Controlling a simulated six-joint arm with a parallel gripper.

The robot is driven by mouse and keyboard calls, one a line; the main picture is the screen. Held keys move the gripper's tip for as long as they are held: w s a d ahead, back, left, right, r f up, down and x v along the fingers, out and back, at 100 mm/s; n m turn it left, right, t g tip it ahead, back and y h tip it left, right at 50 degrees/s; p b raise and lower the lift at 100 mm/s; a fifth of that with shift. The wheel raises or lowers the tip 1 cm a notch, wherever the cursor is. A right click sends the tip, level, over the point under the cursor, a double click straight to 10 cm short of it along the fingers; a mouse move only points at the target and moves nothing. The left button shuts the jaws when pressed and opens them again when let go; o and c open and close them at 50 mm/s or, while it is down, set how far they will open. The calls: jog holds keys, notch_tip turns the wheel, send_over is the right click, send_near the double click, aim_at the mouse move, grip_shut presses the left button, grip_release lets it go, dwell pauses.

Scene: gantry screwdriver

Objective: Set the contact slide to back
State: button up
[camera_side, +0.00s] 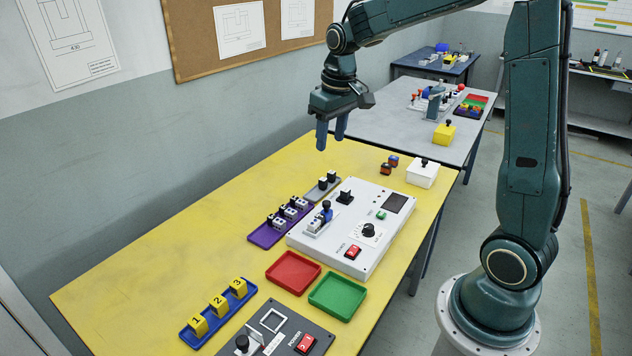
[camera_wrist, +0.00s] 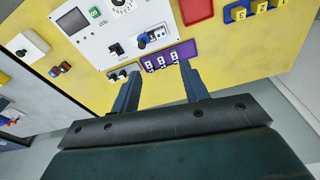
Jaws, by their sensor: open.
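A white panel (camera_side: 365,240) lies on the yellow table. At its left end is a slide-like fitting (camera_side: 318,222) with a white base, a blue part and a black knob; I take it to be the contact slide, though its label is too small to read. The fitting shows in the wrist view (camera_wrist: 153,37), where its exact setting is not clear. A separate black knob (camera_side: 345,197) stands beside it. My gripper (camera_side: 331,141) is open and empty, high above the far left part of the table, apart from the panel. Its fingers also show in the wrist view (camera_wrist: 158,72).
A purple tray (camera_side: 262,236) with several small blocks and a grey tray (camera_side: 316,192) lie left of the panel. Red (camera_side: 293,272) and green (camera_side: 338,297) trays lie in front. A white box (camera_side: 422,174) stands at the back right. The table's left part is clear.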

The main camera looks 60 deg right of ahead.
jog(key=g, duration=0.2)
send_over(327, 202)
notch_tip(327, 202, down, 10)
jog(key=shift+w+m, duration=0.1)
jog(key=shift+m, duration=0.3)
jog(key=shift+f, duration=0.2)
notch_tip(327, 202, down, 13)
jog(key=shift+f, duration=0.2)
jog(key=shift+d, duration=0.1)
grip_shut()
